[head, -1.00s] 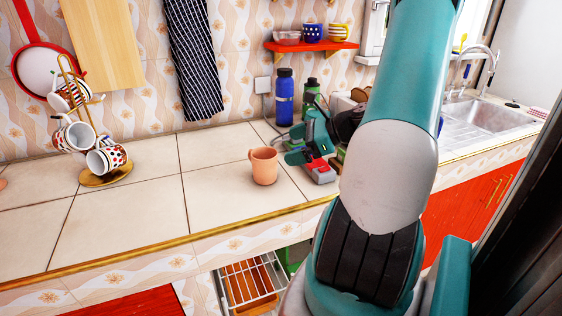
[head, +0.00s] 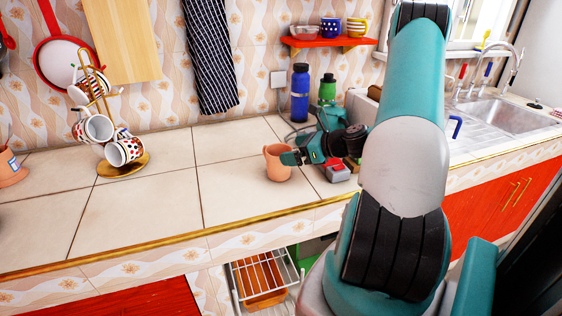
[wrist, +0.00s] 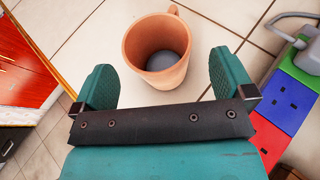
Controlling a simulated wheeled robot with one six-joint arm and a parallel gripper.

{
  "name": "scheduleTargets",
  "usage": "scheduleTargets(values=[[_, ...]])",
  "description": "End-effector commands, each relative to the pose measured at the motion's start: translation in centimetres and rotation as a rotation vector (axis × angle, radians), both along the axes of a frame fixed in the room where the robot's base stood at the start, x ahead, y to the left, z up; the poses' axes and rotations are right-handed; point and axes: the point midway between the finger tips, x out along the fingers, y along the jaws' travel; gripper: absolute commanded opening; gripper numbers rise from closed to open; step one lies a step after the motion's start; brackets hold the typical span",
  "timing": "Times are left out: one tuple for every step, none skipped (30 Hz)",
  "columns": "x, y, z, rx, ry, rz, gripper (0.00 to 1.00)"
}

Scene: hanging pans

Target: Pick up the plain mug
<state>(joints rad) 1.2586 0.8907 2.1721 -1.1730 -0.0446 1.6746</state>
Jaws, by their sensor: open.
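The plain mug (head: 279,167) is terracotta-coloured and stands upright on the tiled counter, with its handle on the left in the head view. In the wrist view the mug (wrist: 157,50) shows its open, empty inside, with the handle at the far side. My gripper (wrist: 162,66) is open, one teal finger on each side of the mug's near part, with gaps between. In the head view my gripper (head: 291,158) is at the mug's right side, near its rim; the far finger is hard to make out. Nothing is held.
A multicoloured power strip (wrist: 286,92) lies close right of my gripper. A mug tree (head: 124,165) with patterned mugs stands to the left. A blue bottle (head: 300,93) and a green bottle (head: 327,90) stand behind. The counter left of the mug is clear.

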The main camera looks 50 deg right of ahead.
Motion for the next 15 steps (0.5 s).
scheduleTargets(values=[[0.4, 0.3, -0.1, 0.001, 0.000, 0.004, 1.00], [0.8, 0.4, -0.3, 0.003, 0.002, 0.004, 1.00], [1.3, 0.7, -0.5, 0.003, 0.002, 0.004, 1.00], [1.7, 0.9, -0.6, 0.003, 0.002, 0.005, 1.00], [2.1, 1.0, -0.8, 0.003, 0.002, 0.004, 1.00], [2.6, 1.2, -1.1, 0.003, 0.002, 0.004, 1.00], [3.0, 1.2, -1.3, 0.000, 0.000, 0.003, 1.00], [3.4, 1.3, -1.5, 0.001, 0.000, 0.003, 1.00], [3.8, 1.4, -1.7, 0.000, 0.000, 0.003, 1.00], [4.0, 1.4, -1.8, 0.001, 0.000, 0.002, 1.00], [4.1, 1.5, -1.9, 0.000, 0.000, 0.001, 1.00], [4.3, 1.5, -1.9, 0.000, 0.000, 0.001, 1.00], [4.3, 1.5, -2.0, 0.000, 0.000, 0.001, 1.00], [4.3, 1.5, -2.0, 0.000, 0.000, 0.001, 1.00], [4.4, 1.5, -2.0, 0.000, 0.000, 0.001, 1.00]])
